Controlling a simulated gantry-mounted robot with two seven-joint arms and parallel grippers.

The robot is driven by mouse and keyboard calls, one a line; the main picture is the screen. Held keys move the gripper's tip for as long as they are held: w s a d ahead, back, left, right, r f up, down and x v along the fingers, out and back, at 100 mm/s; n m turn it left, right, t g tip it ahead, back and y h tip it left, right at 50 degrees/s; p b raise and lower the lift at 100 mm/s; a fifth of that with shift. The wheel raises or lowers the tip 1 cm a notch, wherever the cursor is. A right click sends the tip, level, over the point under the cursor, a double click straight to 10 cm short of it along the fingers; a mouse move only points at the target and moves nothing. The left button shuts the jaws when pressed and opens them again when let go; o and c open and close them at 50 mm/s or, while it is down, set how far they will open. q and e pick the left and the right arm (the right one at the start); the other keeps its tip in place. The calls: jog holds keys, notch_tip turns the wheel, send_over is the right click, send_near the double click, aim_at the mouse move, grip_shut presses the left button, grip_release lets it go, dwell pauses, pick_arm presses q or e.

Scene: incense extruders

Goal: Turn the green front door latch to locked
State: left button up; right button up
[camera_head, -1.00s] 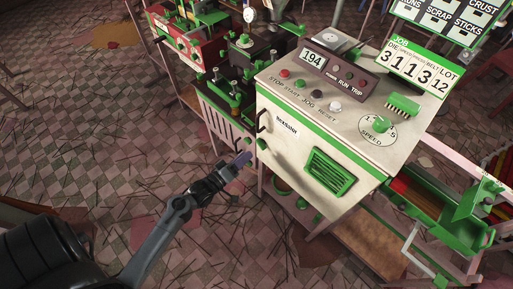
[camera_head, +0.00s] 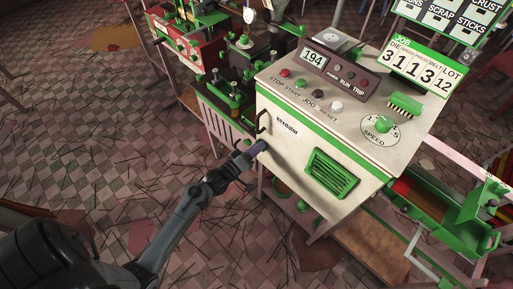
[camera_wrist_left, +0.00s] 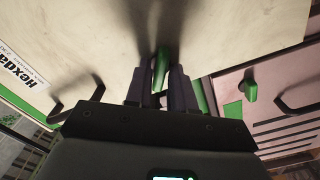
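The green front door latch (camera_wrist_left: 160,66) shows in the left wrist view as a narrow green handle on the pale front door (camera_wrist_left: 240,30). It lies between the two dark fingers of my left gripper (camera_wrist_left: 160,80). The fingers stand apart on both sides of it, and I see no clear grip on it. In the head view my left gripper (camera_head: 256,149) reaches the left edge of the cream cabinet's front door (camera_head: 290,160), just below a black handle (camera_head: 262,124). There the gripper hides the latch. My right gripper is not in view.
A black handle (camera_wrist_left: 75,104) and another green knob (camera_wrist_left: 250,90) flank the fingers in the left wrist view. The door carries a green vent (camera_head: 332,173). Green and black machinery (camera_head: 232,95) stands left of the cabinet. The tiled floor in front is open, strewn with thin sticks.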

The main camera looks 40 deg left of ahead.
pick_arm(q)
grip_shut()
jog(key=shift+d+r+m+p, duration=0.1)
jog(key=shift+m+p, duration=1.65)
jog(key=shift+m, duration=2)
jog(key=shift+d+m+p, duration=0.1)
jog(key=shift+m+p, duration=1.6)
jog(key=shift+m, duration=2.05)
jog(key=shift+o, duration=1.7)
grip_release()
